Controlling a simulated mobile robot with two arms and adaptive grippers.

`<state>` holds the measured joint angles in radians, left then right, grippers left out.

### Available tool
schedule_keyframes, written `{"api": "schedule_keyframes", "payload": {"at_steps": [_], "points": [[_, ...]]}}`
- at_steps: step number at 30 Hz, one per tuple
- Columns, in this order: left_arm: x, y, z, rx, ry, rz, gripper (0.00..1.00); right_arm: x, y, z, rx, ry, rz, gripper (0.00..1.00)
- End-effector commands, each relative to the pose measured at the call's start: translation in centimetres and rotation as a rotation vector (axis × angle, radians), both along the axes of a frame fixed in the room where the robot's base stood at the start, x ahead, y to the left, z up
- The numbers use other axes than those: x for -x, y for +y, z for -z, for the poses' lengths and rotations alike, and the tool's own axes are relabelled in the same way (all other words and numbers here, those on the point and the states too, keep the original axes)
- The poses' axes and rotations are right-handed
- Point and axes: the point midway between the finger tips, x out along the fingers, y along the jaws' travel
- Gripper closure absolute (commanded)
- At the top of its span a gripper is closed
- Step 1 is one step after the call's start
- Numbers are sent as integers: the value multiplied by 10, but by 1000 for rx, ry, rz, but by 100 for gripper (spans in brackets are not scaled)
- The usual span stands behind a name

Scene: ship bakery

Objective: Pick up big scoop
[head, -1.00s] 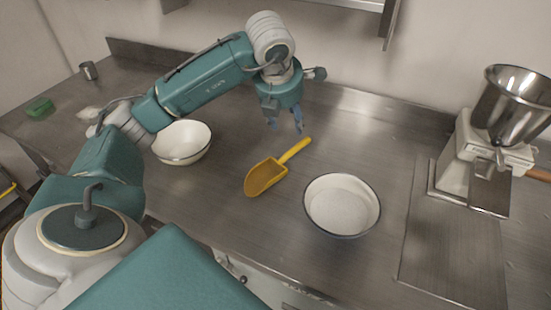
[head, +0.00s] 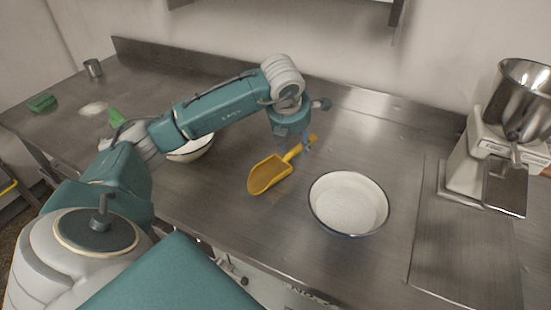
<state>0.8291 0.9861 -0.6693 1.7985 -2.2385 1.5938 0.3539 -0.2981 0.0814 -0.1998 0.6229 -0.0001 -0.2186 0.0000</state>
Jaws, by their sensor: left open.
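The big scoop (head: 268,174) is yellow and lies on the steel counter in the middle of the head view. Its handle points up and to the right. My left gripper (head: 305,147) is open and pointed down at the handle's upper part. The fingers overlap the handle in the picture; I cannot tell whether they touch it. My right gripper is not in view.
A white bowl (head: 347,203) with white contents stands just right of the scoop. Another white bowl (head: 193,151) is partly hidden behind my left arm. A scale with a steel pan (head: 526,98) stands at the right. A metal cup (head: 93,68) and a green object (head: 42,102) are far left.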

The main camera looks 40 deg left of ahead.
Motion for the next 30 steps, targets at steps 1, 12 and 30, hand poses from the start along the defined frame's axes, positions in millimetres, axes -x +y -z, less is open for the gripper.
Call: {"api": "schedule_keyframes", "payload": {"at_steps": [1, 12, 30], "points": [[-2, 0, 4, 1, 6, 0, 53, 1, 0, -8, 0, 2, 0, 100], [-19, 4, 41, -1, 2, 1, 53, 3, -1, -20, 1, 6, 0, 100], [-19, 4, 40, 0, 0, 1, 100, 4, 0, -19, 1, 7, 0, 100]]}}
